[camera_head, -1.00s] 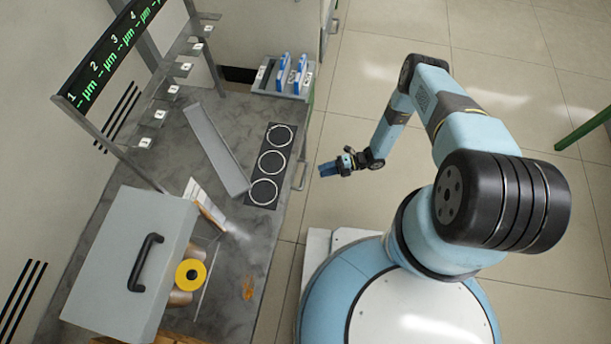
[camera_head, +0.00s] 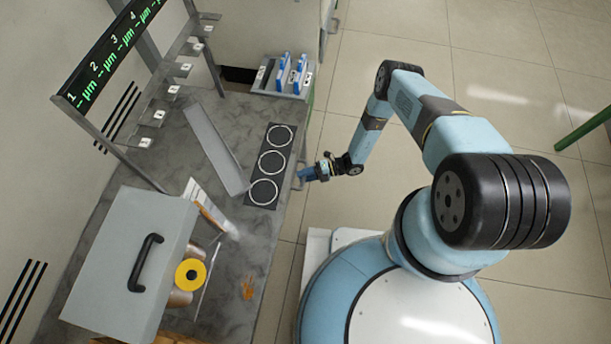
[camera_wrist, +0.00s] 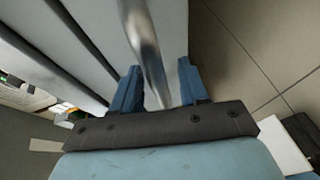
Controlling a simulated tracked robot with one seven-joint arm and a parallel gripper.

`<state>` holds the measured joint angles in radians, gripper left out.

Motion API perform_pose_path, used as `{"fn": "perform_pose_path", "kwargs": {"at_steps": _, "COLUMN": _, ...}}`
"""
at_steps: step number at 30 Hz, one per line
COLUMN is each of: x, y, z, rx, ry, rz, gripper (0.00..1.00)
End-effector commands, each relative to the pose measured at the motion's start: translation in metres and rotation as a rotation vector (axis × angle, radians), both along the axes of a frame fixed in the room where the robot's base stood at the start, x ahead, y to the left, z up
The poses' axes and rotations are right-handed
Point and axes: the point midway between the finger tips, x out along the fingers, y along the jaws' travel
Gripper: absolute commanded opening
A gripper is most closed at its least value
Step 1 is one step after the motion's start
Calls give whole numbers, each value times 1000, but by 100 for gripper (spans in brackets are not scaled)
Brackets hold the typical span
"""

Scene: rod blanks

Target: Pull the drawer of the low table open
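The low table (camera_head: 262,245) has a grey mottled top and runs along the left of the head view. Its drawer has a metal bar handle at the table's right edge, largely hidden by my gripper in the head view. In the wrist view, the handle (camera_wrist: 145,42) stands out from a pale front panel (camera_wrist: 174,28). My gripper (camera_head: 305,174) is at the handle. In the wrist view, my gripper (camera_wrist: 158,84) has its two blue fingers apart, one on each side of the bar. A gap shows between bar and fingers.
On the table are a black plate with three rings (camera_head: 271,162), a long grey bar (camera_head: 214,147), a grey box with a black handle (camera_head: 128,265), and a tray with blue items (camera_head: 282,90).

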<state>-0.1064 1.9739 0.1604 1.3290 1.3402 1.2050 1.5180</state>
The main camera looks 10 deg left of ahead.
Motion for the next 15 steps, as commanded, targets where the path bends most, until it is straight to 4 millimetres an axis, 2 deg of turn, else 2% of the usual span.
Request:
{"fn": "perform_pose_path", "kwargs": {"at_steps": 2, "x": 0, "y": 0, "z": 0, "rx": 0, "ry": 0, "rz": 0, "gripper": 36}}
{"fn": "perform_pose_path", "kwargs": {"at_steps": 13, "x": 0, "y": 0, "z": 0, "rx": -1, "ry": 0, "rz": 0, "gripper": 0}}
{"fn": "perform_pose_path", "kwargs": {"at_steps": 15, "x": 0, "y": 0, "z": 0, "rx": -2, "ry": -1, "rz": 0, "gripper": 0}}
